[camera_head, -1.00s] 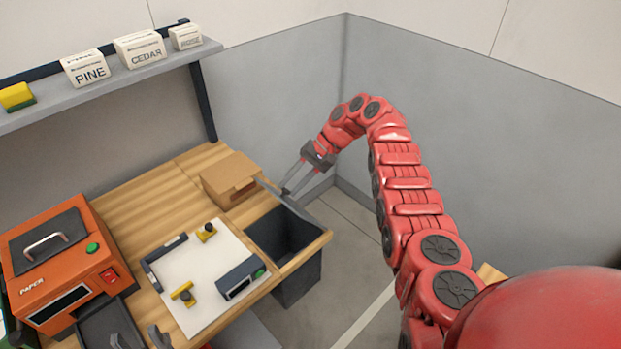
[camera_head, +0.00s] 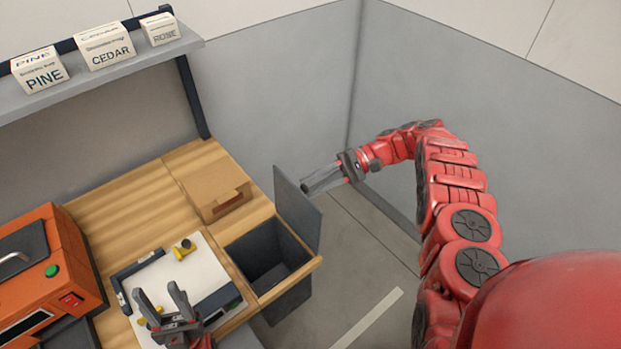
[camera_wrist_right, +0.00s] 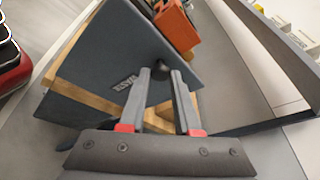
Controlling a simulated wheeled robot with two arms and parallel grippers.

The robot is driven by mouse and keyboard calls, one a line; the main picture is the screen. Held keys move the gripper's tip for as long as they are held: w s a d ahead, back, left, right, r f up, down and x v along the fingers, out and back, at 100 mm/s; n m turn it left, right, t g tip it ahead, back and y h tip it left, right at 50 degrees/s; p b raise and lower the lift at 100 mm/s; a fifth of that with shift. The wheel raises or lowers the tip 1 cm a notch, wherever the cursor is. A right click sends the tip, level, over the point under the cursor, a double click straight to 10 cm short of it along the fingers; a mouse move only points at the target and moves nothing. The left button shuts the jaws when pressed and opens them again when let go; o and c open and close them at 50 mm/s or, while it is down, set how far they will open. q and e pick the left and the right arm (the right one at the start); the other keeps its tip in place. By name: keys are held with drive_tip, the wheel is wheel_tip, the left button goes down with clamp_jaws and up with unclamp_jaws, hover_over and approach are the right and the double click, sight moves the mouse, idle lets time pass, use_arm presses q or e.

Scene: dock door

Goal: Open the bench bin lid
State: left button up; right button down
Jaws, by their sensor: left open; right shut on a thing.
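The bench bin (camera_head: 262,247) is set into the right end of the bench, its dark inside showing. Its grey lid (camera_head: 295,212) stands raised along the bin's far right side, tilted up off the opening. My right gripper (camera_head: 310,187) is behind the lid's upper edge. In the right wrist view, its fingers (camera_wrist_right: 164,74) are shut on a dark round knob (camera_wrist_right: 158,69) on the lid (camera_wrist_right: 120,60), which bears a small printed label. My left gripper (camera_head: 163,298) is open and empty over the near part of the bench.
A cardboard box (camera_head: 215,188) sits on the bench beside the bin. A white board (camera_head: 205,270) with yellow pieces lies in front of it, partly under my left gripper. An orange machine (camera_head: 50,265) is at left. A shelf (camera_head: 110,80) holds labelled boxes.

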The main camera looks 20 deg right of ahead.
idle(0.4)
drive_tip(key=c, duration=0.6)
unclamp_jaws()
drive_tip(key=shift+a, duration=0.15)
